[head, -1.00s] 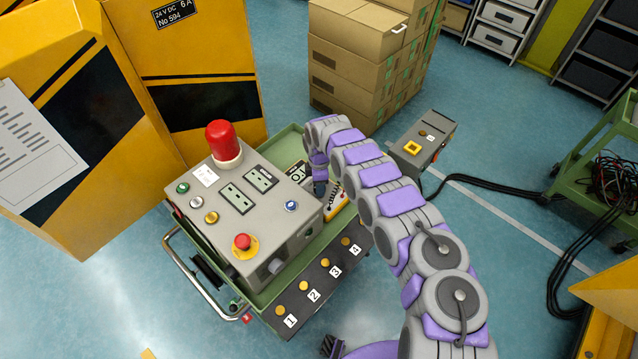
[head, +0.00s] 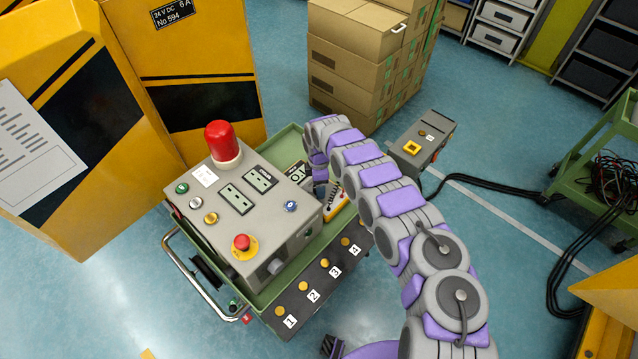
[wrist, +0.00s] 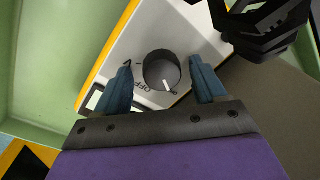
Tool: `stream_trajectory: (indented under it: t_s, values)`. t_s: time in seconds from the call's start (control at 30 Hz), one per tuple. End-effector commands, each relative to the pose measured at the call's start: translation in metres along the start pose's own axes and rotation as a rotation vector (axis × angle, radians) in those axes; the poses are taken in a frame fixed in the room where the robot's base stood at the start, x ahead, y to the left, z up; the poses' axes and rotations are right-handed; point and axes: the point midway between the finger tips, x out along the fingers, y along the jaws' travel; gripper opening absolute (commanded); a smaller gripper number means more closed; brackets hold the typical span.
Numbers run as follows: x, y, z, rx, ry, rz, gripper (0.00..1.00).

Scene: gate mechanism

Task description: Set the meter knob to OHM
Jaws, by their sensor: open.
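The meter (wrist: 190,28), white-faced with yellow edges, fills the middle of the wrist view. In the head view the meter (head: 338,208) shows only partly beside the grey control box, behind my arm. Its dark round knob (wrist: 162,70) has a white pointer mark toward the bottom of the picture, slightly right. My gripper (wrist: 161,76) is open, with one blue finger on each side of the knob and visible gaps between. In the head view the fingertips are hidden.
The grey control box (head: 225,225) with a red lamp (head: 223,142) and red button stands left of my arm on a green cart (head: 292,136). A black object (wrist: 265,25) overhangs the meter's upper right. Cartons (head: 345,65) stand behind.

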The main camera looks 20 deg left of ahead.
Motion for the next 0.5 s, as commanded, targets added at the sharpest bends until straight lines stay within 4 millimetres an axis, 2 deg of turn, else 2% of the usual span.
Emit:
stream_trajectory:
  t_s: [0.13,0.23,0.5]
  values:
    - [-0.007,0.0,0.0,0.0,0.0,0.001,0.7]
    - [-0.02,0.001,0.0,0.001,0.0,0.003,0.7]
    - [-0.08,0.002,0.0,0.001,-0.001,0.006,0.7]
